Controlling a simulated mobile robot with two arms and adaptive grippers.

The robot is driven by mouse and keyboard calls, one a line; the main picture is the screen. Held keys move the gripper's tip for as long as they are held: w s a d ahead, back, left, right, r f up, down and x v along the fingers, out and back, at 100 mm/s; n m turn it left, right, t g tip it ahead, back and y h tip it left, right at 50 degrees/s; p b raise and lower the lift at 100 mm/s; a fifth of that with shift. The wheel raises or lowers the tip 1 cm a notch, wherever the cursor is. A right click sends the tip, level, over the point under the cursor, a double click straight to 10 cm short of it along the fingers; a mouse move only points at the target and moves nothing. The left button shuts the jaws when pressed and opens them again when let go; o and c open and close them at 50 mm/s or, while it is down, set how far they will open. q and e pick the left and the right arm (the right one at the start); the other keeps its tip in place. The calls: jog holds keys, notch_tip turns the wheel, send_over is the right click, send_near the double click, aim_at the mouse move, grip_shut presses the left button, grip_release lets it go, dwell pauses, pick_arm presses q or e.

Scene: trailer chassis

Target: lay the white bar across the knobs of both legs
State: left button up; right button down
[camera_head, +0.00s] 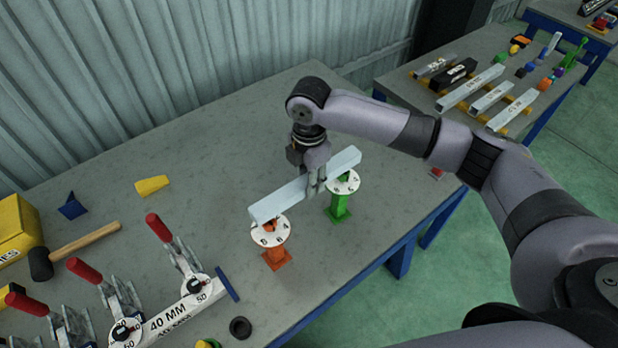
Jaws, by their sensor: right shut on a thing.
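The white bar (283,203) is long and pale, and runs diagonally above the two legs. Its near left end is over the white dial knob (268,238) of the orange leg (276,258). Its far right end is by the white dial knob (345,187) of the green leg (339,206). Both legs stand upright on the table. My right gripper (316,184) comes down from above and is shut on the bar around its middle. Whether the bar touches the knobs is hard to tell. My left gripper is not in view.
On the grey table (190,215), red-handled clamps (178,250) and a 40 MM bar (170,318) lie left of the legs. A mallet (80,243), yellow wedge (152,186) and blue wedge (72,206) are farther left. A second table (400,88) holds more bars.

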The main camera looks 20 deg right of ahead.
jog(key=shift+f, duration=0.7)
dwell(0.5)
jog(key=c, duration=1.1)
grip_release()
